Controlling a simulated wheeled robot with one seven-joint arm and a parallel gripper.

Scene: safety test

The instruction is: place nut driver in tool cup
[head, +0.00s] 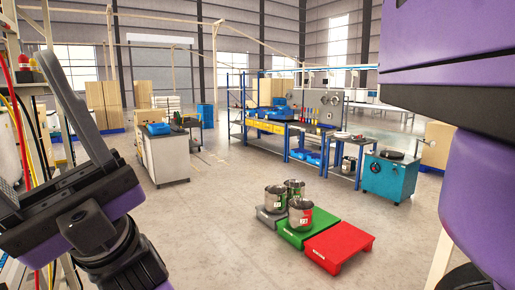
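My gripper (62,150) is at the left edge of the head view, raised and close to the camera. One long grey finger points up at the right end of its dark body. No second finger lies against it, and the far left part is cut off by the frame. Nothing shows held beside the visible finger. I cannot make out a nut driver or a tool cup; small tools on the distant benches are too small to identify.
Behind are blue-framed workbenches (335,138), a teal cabinet (391,178) and a white cabinet (166,158). A rack with cables is close at left. Open floor lies between.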

